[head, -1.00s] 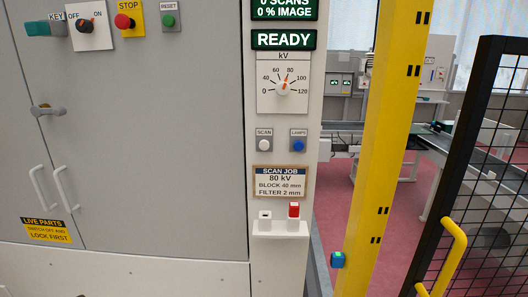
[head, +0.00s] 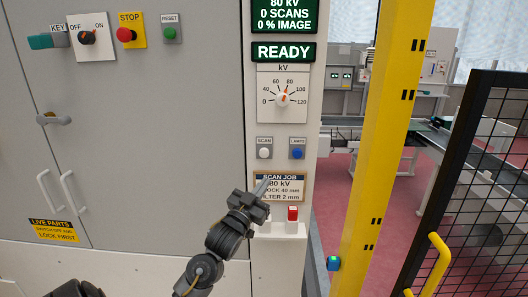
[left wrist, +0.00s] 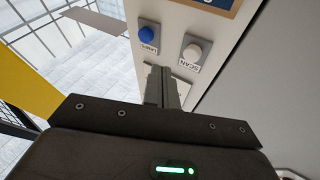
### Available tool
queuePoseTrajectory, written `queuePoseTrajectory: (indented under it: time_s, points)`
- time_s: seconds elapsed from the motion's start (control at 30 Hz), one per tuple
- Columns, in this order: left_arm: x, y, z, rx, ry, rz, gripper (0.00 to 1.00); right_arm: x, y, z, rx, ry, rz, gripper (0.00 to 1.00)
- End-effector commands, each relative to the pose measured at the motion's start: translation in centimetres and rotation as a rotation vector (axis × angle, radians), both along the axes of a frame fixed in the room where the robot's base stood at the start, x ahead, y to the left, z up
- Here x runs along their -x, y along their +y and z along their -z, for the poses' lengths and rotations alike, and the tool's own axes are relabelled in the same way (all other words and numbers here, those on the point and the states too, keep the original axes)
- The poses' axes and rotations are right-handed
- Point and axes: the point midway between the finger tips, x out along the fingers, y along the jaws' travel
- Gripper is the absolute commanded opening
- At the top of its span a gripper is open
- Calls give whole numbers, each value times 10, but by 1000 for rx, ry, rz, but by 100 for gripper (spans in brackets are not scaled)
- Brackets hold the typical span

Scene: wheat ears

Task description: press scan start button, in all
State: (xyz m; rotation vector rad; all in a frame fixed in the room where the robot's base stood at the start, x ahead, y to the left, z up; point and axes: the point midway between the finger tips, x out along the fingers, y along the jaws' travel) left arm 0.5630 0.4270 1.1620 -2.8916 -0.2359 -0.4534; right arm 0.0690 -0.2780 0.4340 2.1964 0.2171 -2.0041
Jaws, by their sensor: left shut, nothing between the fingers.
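The white SCAN button (head: 264,153) sits on a grey plate on the white panel column, below the kV dial (head: 283,98). The blue LAMPS button (head: 297,153) is to its right. My left gripper (head: 262,187) is shut and empty, in front of the SCAN JOB card (head: 290,182), below the SCAN button and apart from it. In the left wrist view, the shut fingers (left wrist: 162,82) point toward the panel, with the SCAN button (left wrist: 192,52) and LAMPS button (left wrist: 146,34) beyond them. The display (head: 283,51) reads READY, with 0 SCANS above. My right gripper is not in view.
A red-topped piece (head: 292,213) stands on a small white shelf (head: 280,231) below the card. A yellow post (head: 385,150) and a black mesh gate (head: 465,200) stand to the right. STOP (head: 124,34) and RESET (head: 169,33) buttons are on the grey cabinet at upper left.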

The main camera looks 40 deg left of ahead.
Motion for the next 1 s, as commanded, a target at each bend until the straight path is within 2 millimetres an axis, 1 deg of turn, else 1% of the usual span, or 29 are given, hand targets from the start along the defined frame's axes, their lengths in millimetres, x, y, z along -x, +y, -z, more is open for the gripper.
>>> queuePoseTrajectory:
  time_s: [0.03, 0.1, 0.23, 0.67, 0.87, 1.0]
  points:
    - [4, -1, -17, -6, -27, 1, 0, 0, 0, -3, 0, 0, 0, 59]
    - [9, -2, -30, -12, -53, 4, 0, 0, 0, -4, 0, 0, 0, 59]
    - [13, -3, -42, -16, -75, 6, 0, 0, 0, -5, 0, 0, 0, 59]
    - [11, -1, -42, -17, -77, 6, 0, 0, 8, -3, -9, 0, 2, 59]
    - [-3, 9, -41, -19, -78, 6, 0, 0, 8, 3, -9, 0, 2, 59]
    - [-19, 22, -41, -18, -77, 5, 0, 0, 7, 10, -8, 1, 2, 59]
